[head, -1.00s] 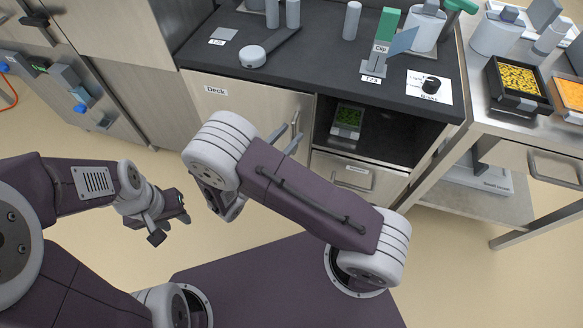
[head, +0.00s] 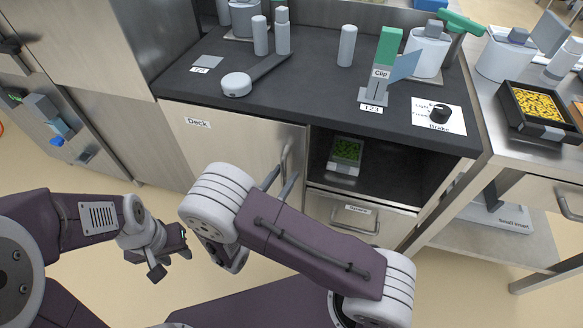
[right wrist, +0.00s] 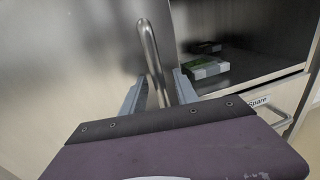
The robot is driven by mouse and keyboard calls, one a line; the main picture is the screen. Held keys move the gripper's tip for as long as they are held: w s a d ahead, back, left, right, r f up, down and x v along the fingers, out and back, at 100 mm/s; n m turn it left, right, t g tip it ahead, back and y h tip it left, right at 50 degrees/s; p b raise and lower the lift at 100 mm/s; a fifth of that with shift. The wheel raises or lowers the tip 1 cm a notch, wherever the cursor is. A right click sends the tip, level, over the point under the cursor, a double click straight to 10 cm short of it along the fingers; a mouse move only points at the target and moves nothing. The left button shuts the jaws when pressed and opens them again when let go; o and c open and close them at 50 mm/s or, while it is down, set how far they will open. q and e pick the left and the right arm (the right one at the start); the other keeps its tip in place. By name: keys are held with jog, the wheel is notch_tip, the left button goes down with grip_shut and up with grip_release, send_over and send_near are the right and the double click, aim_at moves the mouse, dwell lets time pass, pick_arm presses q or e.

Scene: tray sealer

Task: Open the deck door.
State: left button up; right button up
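The deck door (head: 235,142) is a pale panel labelled "Deck" under the dark counter. It looks shut. Its handle (head: 286,158) is an upright metal bar near the door's right edge, and it also shows in the right wrist view (right wrist: 149,45). My right gripper (head: 280,184) is open at the handle. In the right wrist view its two fingers (right wrist: 159,92) stand apart on either side of the bar, with gaps visible. My left gripper (head: 172,262) looks open and empty, low in front of the cabinet.
Right of the door is an open compartment holding a green-topped box (head: 346,152), above a drawer (head: 355,214) with a handle. The counter (head: 310,100) carries a clip stand, cylinders and a brake knob (head: 439,113). A steel table (head: 510,165) stands at right.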

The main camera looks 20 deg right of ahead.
jog(key=shift+w+d, duration=0.15)
jog(key=shift+r, duration=0.1)
jog(key=shift+c, duration=0.7)
grip_shut()
dwell(0.6)
